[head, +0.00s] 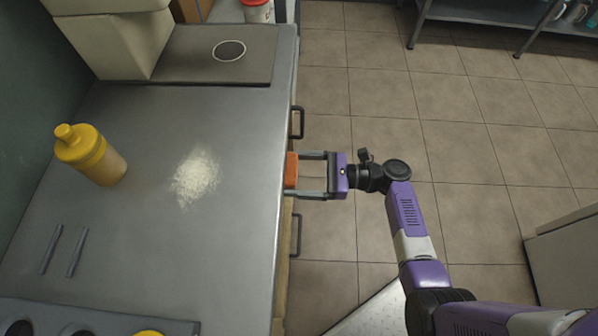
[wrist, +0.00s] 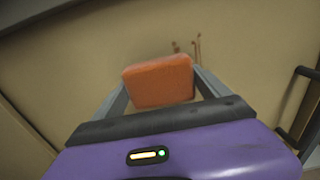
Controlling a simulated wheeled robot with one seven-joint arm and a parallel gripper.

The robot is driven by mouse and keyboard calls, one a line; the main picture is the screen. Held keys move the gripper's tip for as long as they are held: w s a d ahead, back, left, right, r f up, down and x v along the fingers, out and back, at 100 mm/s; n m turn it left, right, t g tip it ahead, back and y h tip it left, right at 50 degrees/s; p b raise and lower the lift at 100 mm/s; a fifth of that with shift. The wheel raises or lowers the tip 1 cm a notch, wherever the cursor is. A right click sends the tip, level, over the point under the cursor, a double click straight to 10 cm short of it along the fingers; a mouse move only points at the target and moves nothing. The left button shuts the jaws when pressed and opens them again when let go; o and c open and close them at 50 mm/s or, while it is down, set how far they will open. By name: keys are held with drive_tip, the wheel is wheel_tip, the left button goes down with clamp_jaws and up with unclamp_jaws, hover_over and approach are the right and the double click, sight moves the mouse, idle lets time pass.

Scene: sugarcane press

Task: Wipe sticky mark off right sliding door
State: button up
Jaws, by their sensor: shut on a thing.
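My gripper (head: 297,173) is shut on an orange sponge (head: 291,170) beside the front edge of the steel counter. In the wrist view the sponge (wrist: 158,80) sits between the two fingers, in front of a tan door panel (wrist: 100,58). Brown drip-like streaks (wrist: 197,48) show on the panel, just beyond the sponge's upper right corner. The sponge hides the panel behind it, and I cannot tell whether it touches the panel. A dark bar handle (wrist: 298,108) is at the right of the wrist view.
Two dark handles, a far one (head: 298,122) and a near one (head: 296,235), stick out from the counter front on either side of my gripper. The tiled floor (head: 390,135) beside my arm is clear.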

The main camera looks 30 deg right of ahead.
sight(290, 152)
drive_tip(key=shift+p+x, duration=0.3)
drive_tip(key=shift+x, duration=0.65)
idle(0.6)
drive_tip(key=shift+w+d+b, duration=0.4)
drive_tip(key=shift+w+d, duration=0.2)
drive_tip(key=shift+w, duration=0.3)
drive_tip(key=shift+w+d+b, duration=0.45)
drive_tip(key=shift+w+d, duration=0.2)
drive_tip(key=shift+w, duration=0.2)
drive_tip(key=shift+w+d+b, duration=0.4)
drive_tip(key=shift+w+d, duration=0.2)
drive_tip(key=shift+w, duration=0.3)
drive_tip(key=shift+w+d+r, duration=0.1)
drive_tip(key=shift+w+d, duration=0.2)
drive_tip(key=shift+w, duration=0.25)
